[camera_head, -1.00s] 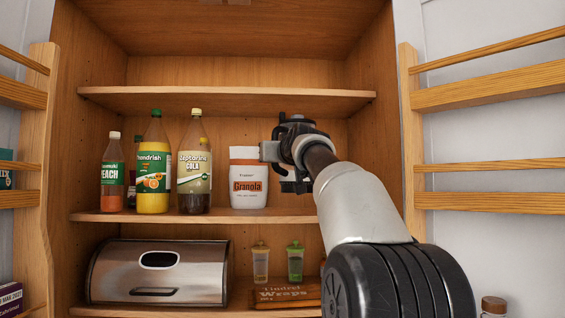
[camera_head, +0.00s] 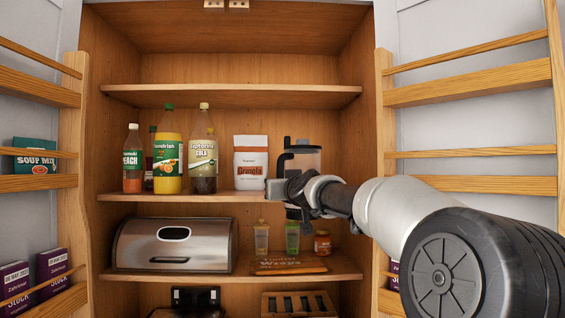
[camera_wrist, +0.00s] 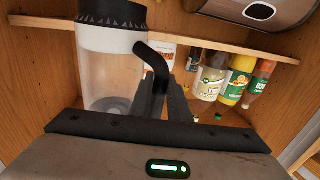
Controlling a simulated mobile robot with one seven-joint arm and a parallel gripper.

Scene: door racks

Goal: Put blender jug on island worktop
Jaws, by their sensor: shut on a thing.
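The blender jug (camera_head: 303,160) is clear with a black lid and a black handle. It is upright at the right end of the cupboard's middle shelf area, with its lower part hidden behind my gripper (camera_head: 284,192). In the wrist view, which is upside down, the clear jug (camera_wrist: 105,75) fills the left side, and its black handle (camera_wrist: 152,58) runs between my gripper's fingers (camera_wrist: 166,92). My gripper is shut on the handle. The island worktop is not in view.
A granola bag (camera_head: 251,165) and several bottles (camera_head: 168,155) stand left of the jug. Open doors with wooden racks (camera_head: 470,85) flank the cupboard on both sides.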

